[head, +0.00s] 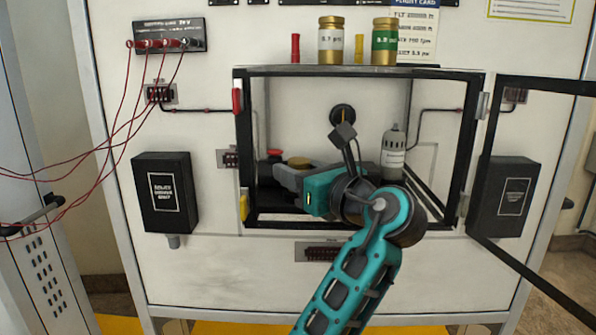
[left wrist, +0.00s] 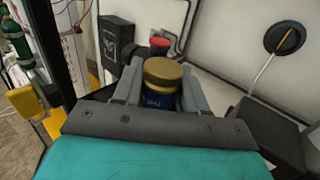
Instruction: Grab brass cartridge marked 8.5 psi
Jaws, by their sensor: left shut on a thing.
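My left gripper (head: 285,172) reaches into the open black-framed chamber. In the left wrist view its jaws (left wrist: 160,90) are shut on a brass-capped cartridge (left wrist: 160,86) with a dark blue label, upright between the fingers. The blue label's print is too small to read. Two more brass cartridges stand on top of the chamber: one with a white label (head: 331,43) and one with a green label (head: 384,43). Their figures are not clearly legible. My right gripper is not in view.
The chamber door (head: 487,165) stands open to the right. Inside, a grey-white cylinder (head: 394,155) stands at the right and a red cap (left wrist: 159,42) is just beyond the held cartridge. Red wires (head: 125,110) hang at the left. A red tube (head: 295,47) stands on top.

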